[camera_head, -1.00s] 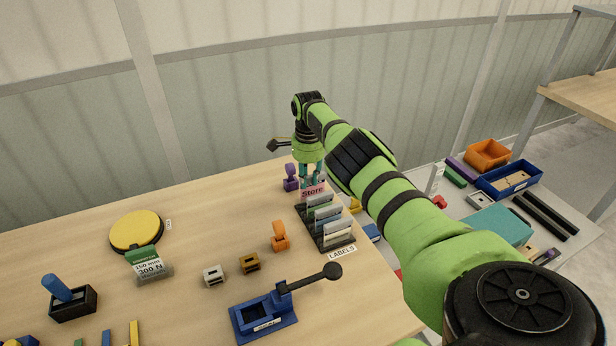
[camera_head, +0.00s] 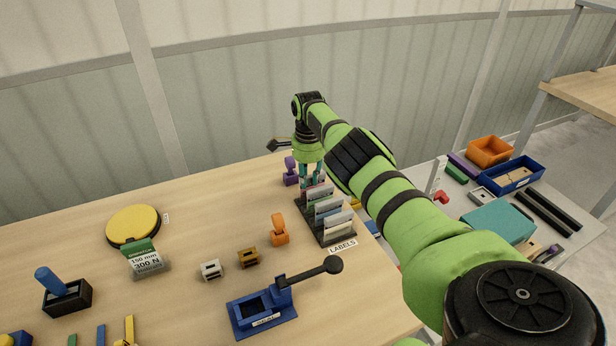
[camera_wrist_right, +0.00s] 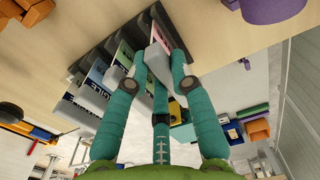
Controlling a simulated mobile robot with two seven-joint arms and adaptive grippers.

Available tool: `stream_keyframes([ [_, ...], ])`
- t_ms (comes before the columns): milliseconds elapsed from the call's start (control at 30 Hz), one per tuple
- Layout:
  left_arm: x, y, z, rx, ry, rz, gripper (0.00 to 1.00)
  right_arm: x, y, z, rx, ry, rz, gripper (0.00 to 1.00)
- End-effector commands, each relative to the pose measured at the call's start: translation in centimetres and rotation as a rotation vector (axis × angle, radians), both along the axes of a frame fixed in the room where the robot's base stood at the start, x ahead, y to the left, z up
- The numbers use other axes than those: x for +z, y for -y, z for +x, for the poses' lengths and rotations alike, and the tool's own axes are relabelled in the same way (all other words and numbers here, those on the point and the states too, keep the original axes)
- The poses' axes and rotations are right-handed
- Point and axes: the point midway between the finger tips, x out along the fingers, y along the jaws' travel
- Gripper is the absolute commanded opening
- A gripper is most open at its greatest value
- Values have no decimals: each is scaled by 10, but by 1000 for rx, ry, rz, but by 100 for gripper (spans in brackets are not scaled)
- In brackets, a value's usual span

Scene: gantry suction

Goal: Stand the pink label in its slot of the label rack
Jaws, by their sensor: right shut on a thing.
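The dark label rack (camera_head: 350,236) stands near the table's right edge with several pale labels in its slots. It also shows in the wrist view (camera_wrist_right: 96,54). My right gripper (camera_head: 312,178) is above the rack's far end, fingers down, shut on the pink label (camera_head: 313,188). In the wrist view my right gripper (camera_wrist_right: 157,62) has its teal fingers around a pale label body with a pink part (camera_wrist_right: 151,28) beyond it. The label is at the rack's far end, but its lower edge is hidden, so I cannot tell if it is seated. My left gripper is not in view.
A purple part (camera_head: 291,171) stands just left of the gripper. An orange part (camera_head: 279,230) and a blue toggle clamp (camera_head: 263,312) stand left of and in front of the rack. A side table with bins (camera_head: 512,178) lies to the right.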

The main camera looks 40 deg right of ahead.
Motion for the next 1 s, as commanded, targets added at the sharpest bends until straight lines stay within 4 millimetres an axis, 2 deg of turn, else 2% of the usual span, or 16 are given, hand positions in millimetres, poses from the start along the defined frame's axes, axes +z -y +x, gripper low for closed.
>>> stream_keyframes([
  [133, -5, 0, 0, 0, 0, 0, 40, -5, 0, 0, 0, 0, 0, 1],
  [167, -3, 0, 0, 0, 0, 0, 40, -3, 0, 0, 0, 1, 0, 35],
  [200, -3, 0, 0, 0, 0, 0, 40, -3, 0, 0, 0, 1, 0, 51],
  [667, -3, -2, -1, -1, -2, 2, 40, 1, 0, 1, 1, 1, 1, 51],
  [867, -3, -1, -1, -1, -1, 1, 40, 20, 1, 0, 1, 4, -2, 51],
  [1000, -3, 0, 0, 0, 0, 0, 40, 55, 1, 1, 0, 7, -1, 51],
])
